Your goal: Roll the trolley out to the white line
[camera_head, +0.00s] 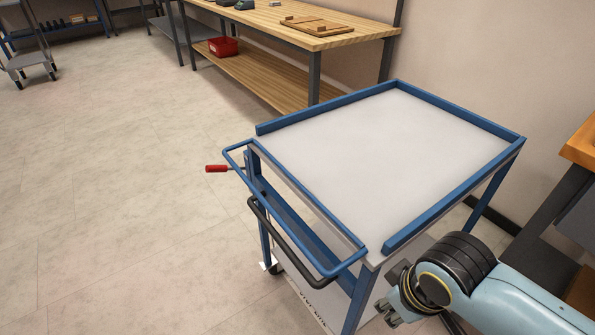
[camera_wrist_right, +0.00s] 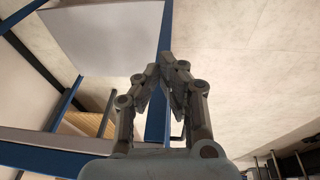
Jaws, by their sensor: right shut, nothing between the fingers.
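The trolley (camera_head: 385,150) has a blue frame and a bare pale grey top with raised blue edges. A blue push rail (camera_head: 310,222) sticks out at its near-left end, with a black bar (camera_head: 283,242) below it. A red-gripped lever (camera_head: 217,169) juts out to the left. My right gripper (camera_head: 388,311) is low beside the trolley's near corner, shut and empty. In the right wrist view the fingertips (camera_wrist_right: 165,65) meet in front of a blue post (camera_wrist_right: 161,105); contact with it cannot be told. I cannot make out a white line. My left gripper is out of view.
A wooden workbench (camera_head: 290,30) with a red bin (camera_head: 223,47) on its lower shelf stands behind the trolley. Another bench (camera_head: 582,145) is close at the right. A second cart (camera_head: 28,58) is at the far left. The floor left of the trolley is clear.

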